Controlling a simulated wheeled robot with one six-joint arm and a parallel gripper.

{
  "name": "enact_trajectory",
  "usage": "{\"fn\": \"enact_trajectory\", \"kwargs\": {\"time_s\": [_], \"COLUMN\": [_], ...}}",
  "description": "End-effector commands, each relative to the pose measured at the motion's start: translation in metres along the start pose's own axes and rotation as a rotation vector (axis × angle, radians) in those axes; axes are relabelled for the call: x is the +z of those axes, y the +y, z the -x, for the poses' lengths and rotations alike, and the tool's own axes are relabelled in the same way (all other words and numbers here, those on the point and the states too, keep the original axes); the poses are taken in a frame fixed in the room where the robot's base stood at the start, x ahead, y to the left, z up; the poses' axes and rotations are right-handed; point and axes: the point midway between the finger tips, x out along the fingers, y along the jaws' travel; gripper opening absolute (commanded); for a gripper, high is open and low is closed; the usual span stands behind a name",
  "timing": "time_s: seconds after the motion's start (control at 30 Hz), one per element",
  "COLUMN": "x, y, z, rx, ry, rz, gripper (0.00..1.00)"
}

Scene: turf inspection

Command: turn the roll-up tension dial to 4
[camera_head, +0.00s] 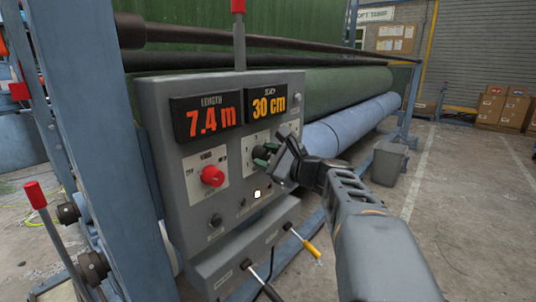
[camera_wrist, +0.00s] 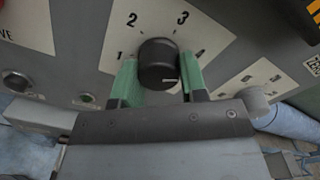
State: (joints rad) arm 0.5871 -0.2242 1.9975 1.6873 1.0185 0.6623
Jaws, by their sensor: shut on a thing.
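The tension dial (camera_wrist: 158,62) is a black round knob on a white plate marked 1 to 4, seen in the wrist view. A short white line on its face lies at the lower right and points right, toward the side of the 4. My gripper (camera_wrist: 158,82) has a green-padded finger on each side of the knob and is shut on it. In the head view my gripper (camera_head: 268,156) is at the right part of the grey control panel (camera_head: 170,125) and hides most of the dial.
The panel also has a red knob (camera_head: 212,176), a length display (camera_head: 206,117) reading 7.4 m and another display (camera_head: 266,105) reading 30 cm. A yellow-handled lever (camera_head: 305,243) sticks out below. A grey bin (camera_head: 387,163) stands on the floor at the right.

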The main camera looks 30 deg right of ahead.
Motion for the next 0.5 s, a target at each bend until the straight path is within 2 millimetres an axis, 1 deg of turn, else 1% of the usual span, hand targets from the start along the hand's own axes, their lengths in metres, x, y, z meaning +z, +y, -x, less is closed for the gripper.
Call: {"fn": "enact_trajectory", "kwargs": {"time_s": [0.03,0.43,0.47,0.5], "x": [0.0063,0.0068,0.0068,0.0068], "y": [-0.0033,-0.0037,-0.0037,-0.0038], "z": [0.0006,0.0014,0.0014,0.0015], "rx": [-0.006,-0.008,-0.008,-0.008], "ry": [-0.01,-0.011,-0.011,-0.01], "rz": [0.003,0.0,0.0,0.001], "gripper": [0.16,0.16,0.41,0.45]}}
